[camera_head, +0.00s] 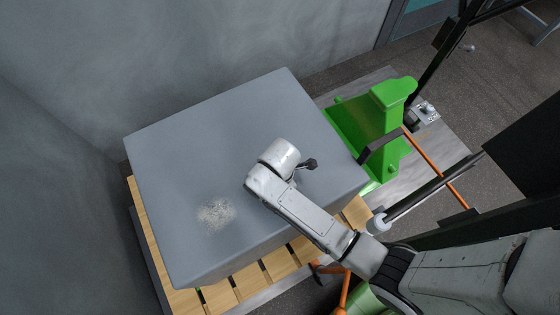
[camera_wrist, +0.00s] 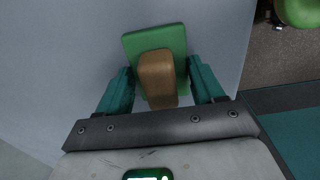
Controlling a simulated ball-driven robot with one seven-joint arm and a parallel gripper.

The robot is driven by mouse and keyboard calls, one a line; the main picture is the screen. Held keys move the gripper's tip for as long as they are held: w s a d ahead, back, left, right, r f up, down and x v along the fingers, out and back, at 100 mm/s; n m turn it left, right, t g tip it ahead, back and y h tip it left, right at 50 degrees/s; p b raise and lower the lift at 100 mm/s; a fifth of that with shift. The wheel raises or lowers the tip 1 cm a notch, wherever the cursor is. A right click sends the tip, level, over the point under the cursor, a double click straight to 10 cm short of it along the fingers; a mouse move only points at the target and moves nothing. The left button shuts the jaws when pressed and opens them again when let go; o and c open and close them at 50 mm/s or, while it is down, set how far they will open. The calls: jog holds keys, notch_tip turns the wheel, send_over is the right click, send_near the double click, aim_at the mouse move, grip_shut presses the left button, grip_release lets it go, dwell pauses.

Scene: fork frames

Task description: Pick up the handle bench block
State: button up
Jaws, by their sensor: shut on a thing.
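The handle bench block (camera_wrist: 151,40) shows in the wrist view as a green slab with a brown, rounded handle (camera_wrist: 157,78) on top. My gripper (camera_wrist: 160,72) has its teal fingers on the left and right sides of the block, shut on it. In the camera_head view the block is hidden behind my wrist. I cannot tell whether the block touches the surface below it.
A large grey box (camera_head: 180,150) on a wooden pallet (camera_head: 281,264) lies under my arm, with a speckled pale patch (camera_head: 216,214) on its top. The rest of the top is clear. A green machine stand (camera_head: 390,100) is beyond its right edge. Grey walls stand behind and left.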

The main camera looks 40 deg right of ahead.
jog(key=shift+r, duration=0.1)
jog(key=shift+r, duration=0.6)
jog(key=s+a+r, duration=0.1)
jog(key=s+r, duration=1)
jog(key=s, duration=0.3)
jog(key=shift+a+r+p, duration=0.2)
jog(key=shift+r+p, duration=0.1)
jog(key=shift+p, duration=0.05)
jog(key=o, duration=0.6)
jog(key=shift+c, duration=0.2)
jog(key=c, duration=0.7)
